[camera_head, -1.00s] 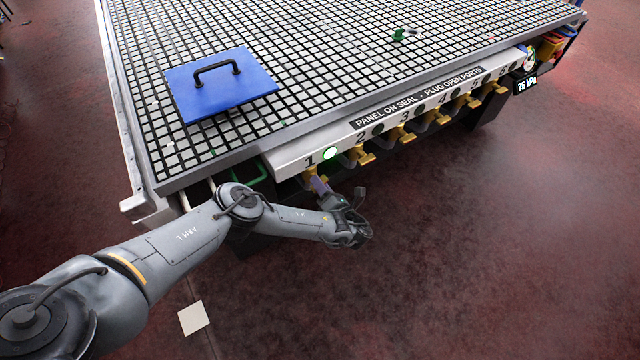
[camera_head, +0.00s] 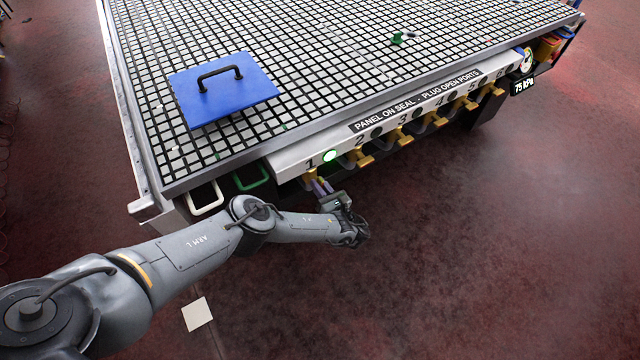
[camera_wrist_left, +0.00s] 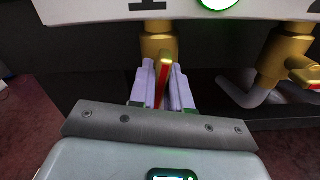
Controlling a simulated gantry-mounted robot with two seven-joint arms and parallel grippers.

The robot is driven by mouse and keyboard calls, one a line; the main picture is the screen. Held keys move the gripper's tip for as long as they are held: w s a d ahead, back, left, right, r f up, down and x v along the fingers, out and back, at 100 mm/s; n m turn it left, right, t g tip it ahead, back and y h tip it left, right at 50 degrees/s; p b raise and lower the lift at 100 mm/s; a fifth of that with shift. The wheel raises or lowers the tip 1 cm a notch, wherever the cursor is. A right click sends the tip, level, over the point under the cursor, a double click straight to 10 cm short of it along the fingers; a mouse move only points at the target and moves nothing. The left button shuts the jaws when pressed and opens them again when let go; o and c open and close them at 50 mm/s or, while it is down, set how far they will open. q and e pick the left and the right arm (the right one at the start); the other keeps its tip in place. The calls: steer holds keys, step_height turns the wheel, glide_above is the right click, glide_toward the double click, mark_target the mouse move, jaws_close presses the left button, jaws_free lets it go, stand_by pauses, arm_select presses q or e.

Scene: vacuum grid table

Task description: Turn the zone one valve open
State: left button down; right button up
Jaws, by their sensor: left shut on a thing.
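The zone one valve is a brass body with a handle under the "1" on the front panel. In the left wrist view its handle (camera_wrist_left: 164,78), brass with a red side, stands between my left gripper's pale fingers (camera_wrist_left: 163,90). The valve body (camera_wrist_left: 158,42) shows above it. In the head view my left gripper (camera_head: 322,188) is at the valve under the "1", shut on the handle. The zone one lamp (camera_head: 330,156) glows green. The fingers hide part of the handle. My right gripper is not in view.
A row of several brass valves runs right, starting with valve two (camera_head: 361,158). The zone two valve (camera_wrist_left: 292,58) is close beside my left gripper. A blue panel with a black handle (camera_head: 222,92) lies on the grid table (camera_head: 330,60). A gauge display (camera_head: 523,86) reads about 75 kPa.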

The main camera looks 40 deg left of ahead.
arm_select(q)
steer(key=shift+n, duration=1.2)
steer(key=c, duration=1.2)
jaws_free()
steer(key=shift+o, duration=0.2)
steer(key=p+v, duration=0.1)
steer(key=v, duration=0.9)
steer(key=shift+s+d+p, duration=0.15)
steer(key=shift+d+p, duration=0.15)
steer(key=shift+d, duration=0.1)
steer(key=shift+r, duration=0.1)
